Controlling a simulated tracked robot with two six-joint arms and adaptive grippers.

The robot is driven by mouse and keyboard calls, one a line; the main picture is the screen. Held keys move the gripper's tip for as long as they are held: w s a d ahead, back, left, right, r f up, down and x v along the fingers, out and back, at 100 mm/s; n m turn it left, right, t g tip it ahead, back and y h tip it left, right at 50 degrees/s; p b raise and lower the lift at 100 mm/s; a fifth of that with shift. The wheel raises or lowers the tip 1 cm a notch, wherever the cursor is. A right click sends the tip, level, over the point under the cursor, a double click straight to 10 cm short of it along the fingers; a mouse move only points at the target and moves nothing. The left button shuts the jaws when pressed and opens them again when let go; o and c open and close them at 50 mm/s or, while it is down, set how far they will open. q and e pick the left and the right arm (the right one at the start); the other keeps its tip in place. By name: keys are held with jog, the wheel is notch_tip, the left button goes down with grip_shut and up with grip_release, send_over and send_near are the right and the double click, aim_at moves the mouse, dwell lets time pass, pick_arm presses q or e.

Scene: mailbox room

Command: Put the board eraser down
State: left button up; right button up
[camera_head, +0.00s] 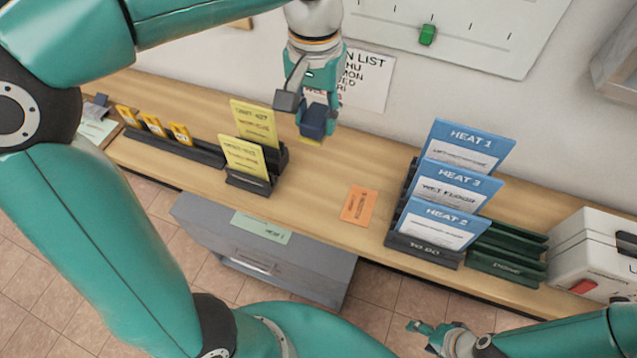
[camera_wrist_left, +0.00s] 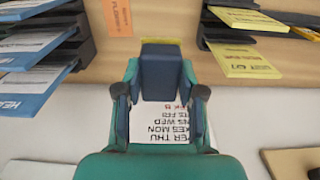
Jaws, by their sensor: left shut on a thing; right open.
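The board eraser (camera_head: 314,122) is a dark blue block in the head view, over the back part of the wooden shelf. My left gripper (camera_head: 305,104) points down and is shut on it. In the left wrist view the eraser (camera_wrist_left: 161,75) sits between the two fingers of the left gripper (camera_wrist_left: 162,98). A thin yellow strip (camera_wrist_left: 160,41) shows at the eraser's far edge; I cannot tell whether it is part of the eraser. Whether the eraser touches the shelf is unclear. My right gripper (camera_head: 428,336) is open and empty, low in front of the shelf.
The wooden shelf (camera_head: 365,150) has bare room right of the eraser. Yellow cards (camera_head: 243,156) stand in dark holders to the left. Blue cards (camera_head: 455,187) stand in a rack to the right, beside green slots (camera_head: 508,250). An orange card (camera_head: 358,205) lies at the front edge.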

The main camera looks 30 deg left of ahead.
aim_at(311, 129)
pick_arm(q)
jog(key=shift+s+a, duration=0.15)
jog(key=shift+a, duration=0.15)
jog(key=shift+s+f, duration=0.1)
jog(key=shift+f, duration=0.5)
notch_tip(311, 129, down, 18)
jog(key=shift+r, duration=0.15)
jog(key=shift+s+f, duration=0.1)
jog(key=shift+f, duration=0.3)
grip_shut()
jog(key=o, duration=1.1)
grip_release()
jog(key=shift+f+b, duration=0.15)
jog(key=shift+b, duration=0.15)
jog(key=r, duration=1.6)
jog(key=shift+w+r, duration=0.2)
jog(key=shift+r, duration=0.2)
